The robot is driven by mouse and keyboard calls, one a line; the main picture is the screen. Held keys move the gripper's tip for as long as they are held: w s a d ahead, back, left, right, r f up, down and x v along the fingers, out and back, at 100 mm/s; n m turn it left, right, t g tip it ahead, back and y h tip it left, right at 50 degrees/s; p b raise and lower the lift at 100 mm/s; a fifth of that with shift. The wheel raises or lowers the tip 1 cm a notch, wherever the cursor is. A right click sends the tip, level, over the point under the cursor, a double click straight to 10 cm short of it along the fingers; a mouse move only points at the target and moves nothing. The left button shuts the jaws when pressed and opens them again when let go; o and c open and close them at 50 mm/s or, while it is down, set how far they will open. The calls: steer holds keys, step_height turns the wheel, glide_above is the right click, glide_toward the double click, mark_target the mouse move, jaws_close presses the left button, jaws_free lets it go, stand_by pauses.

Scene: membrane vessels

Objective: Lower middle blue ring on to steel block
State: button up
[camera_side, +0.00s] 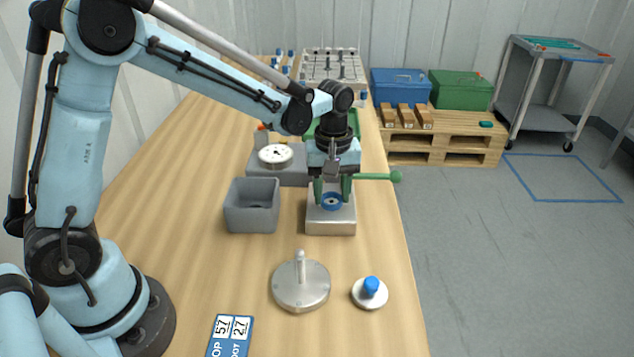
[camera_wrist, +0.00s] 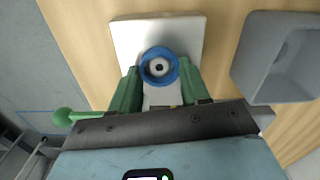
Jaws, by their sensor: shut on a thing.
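The steel block (camera_side: 331,223) stands on the wooden table near its right edge. It also shows as a pale block in the wrist view (camera_wrist: 190,38). The blue ring (camera_side: 331,208) is at the block's top in the side view. In the wrist view the blue ring (camera_wrist: 160,51) surrounds a pale centre with a dark hole. My gripper (camera_side: 332,190) points down over the block, its two green fingers shut on the ring from opposite sides. The fingertips show in the wrist view (camera_wrist: 158,84). I cannot tell whether the ring touches the block.
A grey open bin (camera_side: 252,206) stands just left of the block. A dial gauge (camera_side: 276,155) sits behind it. A green rod with a knob (camera_side: 396,176) sticks out right beside my gripper. A round steel disc (camera_side: 301,287) and a blue-knobbed disc (camera_side: 370,294) stand in front.

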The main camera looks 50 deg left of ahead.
steer(key=o, duration=1.1)
step_height(320, 180, up, 12)
steer(key=shift+r, duration=0.1)
steer(key=shift+s, duration=0.1)
steer(key=s+a+f+m+t, duration=0.1)
steer(key=s+m+t, duration=0.1)
steer(key=s+m, duration=0.1)
steer(key=s+a+f+m+t, duration=0.1)
steer(key=s+m+t, duration=0.1)
steer(key=s+m, duration=0.2)
steer(key=s+a+m+t, duration=0.1)
steer(key=s+m+t, duration=0.2)
steer(key=s, duration=0.2)
steer(key=shift+s+a+f+m, duration=0.15)
steer(key=shift+s+f+m, duration=0.15)
steer(key=shift+s+f, duration=0.1)
